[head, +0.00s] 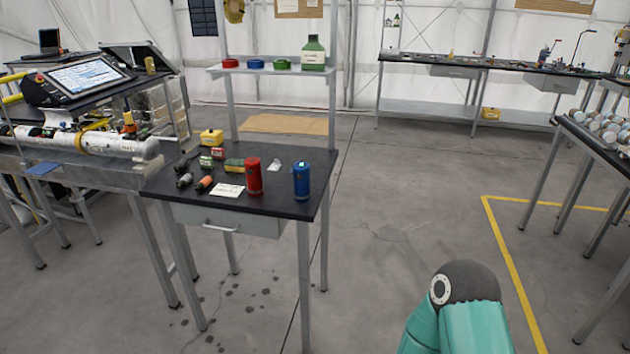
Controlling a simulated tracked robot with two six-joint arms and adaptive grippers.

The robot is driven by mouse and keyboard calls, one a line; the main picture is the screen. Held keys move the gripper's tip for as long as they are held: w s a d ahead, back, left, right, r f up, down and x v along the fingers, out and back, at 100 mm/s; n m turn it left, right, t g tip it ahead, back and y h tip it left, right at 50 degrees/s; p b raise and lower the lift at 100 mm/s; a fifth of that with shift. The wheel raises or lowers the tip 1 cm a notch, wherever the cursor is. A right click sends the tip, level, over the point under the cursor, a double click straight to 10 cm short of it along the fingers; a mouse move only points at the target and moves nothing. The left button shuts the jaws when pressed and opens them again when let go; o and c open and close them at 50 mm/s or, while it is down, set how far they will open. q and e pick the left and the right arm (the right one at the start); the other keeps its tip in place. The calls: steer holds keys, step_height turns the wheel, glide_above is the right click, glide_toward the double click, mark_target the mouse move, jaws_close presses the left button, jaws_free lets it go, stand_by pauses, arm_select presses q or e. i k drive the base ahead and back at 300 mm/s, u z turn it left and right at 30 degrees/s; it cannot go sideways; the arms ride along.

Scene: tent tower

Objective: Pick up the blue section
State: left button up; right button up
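The blue section (301,181) is a short blue cylinder standing upright near the right end of the black-topped table (285,206) in the head view. A red cylinder (254,176) stands upright to its left, apart from it. Neither gripper shows in the head view. Only a teal and dark grey part of my own arm shows at the bottom right, well away from the table. Nothing touches the blue section.
A shelf (272,70) with a green bottle (313,53) rises behind. A console (85,75) stands left. The floor right of the table is clear.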

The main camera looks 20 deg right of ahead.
mark_target(302, 188)
steer(key=i, duration=0.9)
